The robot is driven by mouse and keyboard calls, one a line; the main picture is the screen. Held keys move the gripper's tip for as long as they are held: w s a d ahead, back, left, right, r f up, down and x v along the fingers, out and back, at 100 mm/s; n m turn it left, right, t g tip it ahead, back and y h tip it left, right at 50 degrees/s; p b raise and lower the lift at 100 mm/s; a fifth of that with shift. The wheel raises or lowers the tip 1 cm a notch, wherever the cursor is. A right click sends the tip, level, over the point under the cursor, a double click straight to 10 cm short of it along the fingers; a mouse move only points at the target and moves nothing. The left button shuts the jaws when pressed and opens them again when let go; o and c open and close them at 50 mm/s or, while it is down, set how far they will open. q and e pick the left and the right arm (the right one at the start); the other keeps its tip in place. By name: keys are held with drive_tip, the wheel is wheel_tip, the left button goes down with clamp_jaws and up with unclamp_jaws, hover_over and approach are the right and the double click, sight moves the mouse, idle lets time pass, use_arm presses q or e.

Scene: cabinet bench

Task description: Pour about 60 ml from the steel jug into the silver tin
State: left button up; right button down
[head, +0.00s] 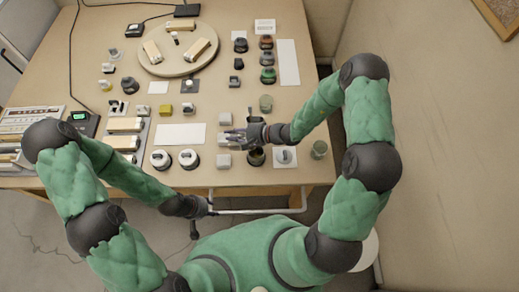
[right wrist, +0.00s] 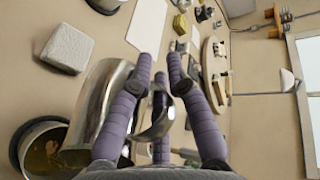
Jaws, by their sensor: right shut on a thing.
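My right gripper (head: 245,135) is shut on the steel jug (right wrist: 108,98); its purple fingers (right wrist: 150,95) close around the jug's handle. The jug is tilted, its mouth toward a round, dark-sided container with a pale metal rim (right wrist: 22,135), which I take to be the silver tin. Brown liquid shows inside the rim. The tin also shows in the head view (head: 256,157), just below the right gripper. Whether liquid is flowing I cannot tell. My left gripper (head: 203,208) hangs off the bench's front edge, away from everything; its fingers are too small to read.
A grey block (right wrist: 65,48) lies beside the tin. A white pad (head: 284,163) with a small item is to its right, and a greenish jar (head: 319,149) stands farther right. Two white-topped jars (head: 188,158) and a white sheet (head: 180,134) are to the left. A round turntable (head: 150,65) is behind.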

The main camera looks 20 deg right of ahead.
drive_tip(key=shift+a+r, duration=0.1)
drive_tip(key=shift+a, duration=0.05)
use_arm(q)
drive_tip(key=shift+d, duration=0.2)
drive_tip(key=shift+w+d+f, duration=0.1)
drive_tip(key=shift+d, duration=0.1)
use_arm(e)
drive_tip(key=shift+r+y, duration=0.1)
drive_tip(key=shift+y, duration=0.2)
drive_tip(key=shift+w+d, duration=0.1)
drive_tip(key=shift+d, duration=0.1)
drive_tip(key=shift+b, duration=0.5)
use_arm(q)
drive_tip(key=shift+s+f, duration=0.35)
drive_tip(key=shift+f, duration=0.2)
use_arm(e)
drive_tip(key=shift+d+t, duration=0.1)
drive_tip(key=shift+t, duration=0.2)
use_arm(q)
drive_tip(key=shift+s+f+b, duration=0.1)
drive_tip(key=shift+b, duration=0.2)
